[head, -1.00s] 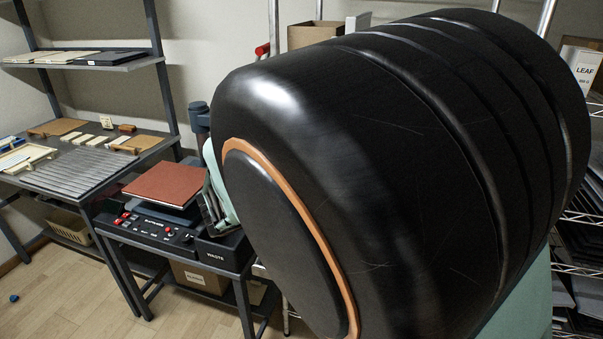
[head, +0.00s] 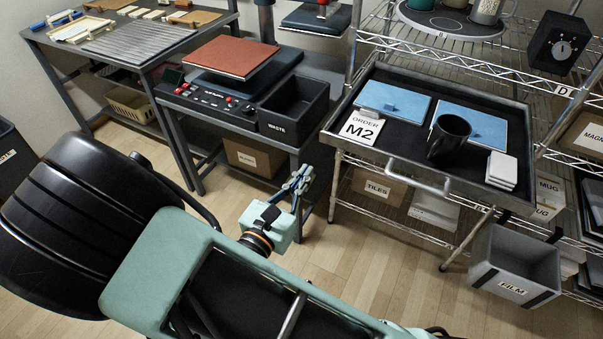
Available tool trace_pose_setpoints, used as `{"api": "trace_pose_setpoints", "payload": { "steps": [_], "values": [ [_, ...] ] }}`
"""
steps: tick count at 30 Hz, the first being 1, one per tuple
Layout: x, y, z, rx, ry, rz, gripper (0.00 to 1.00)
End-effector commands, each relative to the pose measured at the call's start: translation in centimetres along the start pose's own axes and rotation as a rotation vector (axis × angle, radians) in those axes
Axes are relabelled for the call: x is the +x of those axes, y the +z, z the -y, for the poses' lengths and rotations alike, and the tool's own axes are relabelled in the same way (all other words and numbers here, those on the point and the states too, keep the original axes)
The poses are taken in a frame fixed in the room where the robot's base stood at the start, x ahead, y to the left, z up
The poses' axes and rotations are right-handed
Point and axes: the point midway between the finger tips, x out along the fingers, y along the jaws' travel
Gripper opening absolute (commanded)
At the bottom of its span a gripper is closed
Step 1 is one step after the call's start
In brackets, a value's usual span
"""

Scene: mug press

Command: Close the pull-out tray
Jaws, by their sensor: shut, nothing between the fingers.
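The pull-out tray (head: 468,188) is a dark, shallow tray on the wire shelf unit at the right in the head view. It sticks out from the rack, with a pale bar handle (head: 418,180) on its front. It holds a black mug (head: 449,137), two blue sheets (head: 393,101), a white card marked M2 (head: 362,128) and a small white stack (head: 502,170). My gripper (head: 299,180) is shut and empty, left of the tray's front and apart from it, in front of the press table.
A press stands on the table at the left, with a black WASTE bin (head: 293,110) beside it. A grey FILM bin (head: 515,265) hangs below the tray's right side. A round board with mugs (head: 450,22) sits above. Wood floor is open before the tray.

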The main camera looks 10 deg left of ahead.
Motion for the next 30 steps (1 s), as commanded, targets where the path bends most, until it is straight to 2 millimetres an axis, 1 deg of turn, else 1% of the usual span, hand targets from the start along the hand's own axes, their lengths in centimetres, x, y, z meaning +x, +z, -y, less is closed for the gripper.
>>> {"api": "trace_pose_setpoints", "payload": {
  "steps": [1, 3, 9, 12, 15, 18, 21, 30],
  "values": [
    [1.2, -0.1, 0.1, 0.000, -0.004, 0.001, 0.00],
    [2.7, -0.1, 0.1, 0.000, -0.005, 0.002, 0.00],
    [6.9, -0.1, 0.1, 0.001, -0.004, 0.001, 0.00],
    [8.6, -0.1, 0.1, 0.001, -0.003, 0.001, 0.00],
    [9.8, 0.0, 0.0, 0.002, -0.002, 0.001, 0.00],
    [10.5, 0.0, 0.0, 0.002, -0.002, 0.000, 0.00],
    [10.9, 0.0, 0.0, 0.002, -0.002, 0.000, 0.00],
    [10.9, 0.0, 0.0, 0.001, -0.001, 0.000, 0.00]
  ]
}}
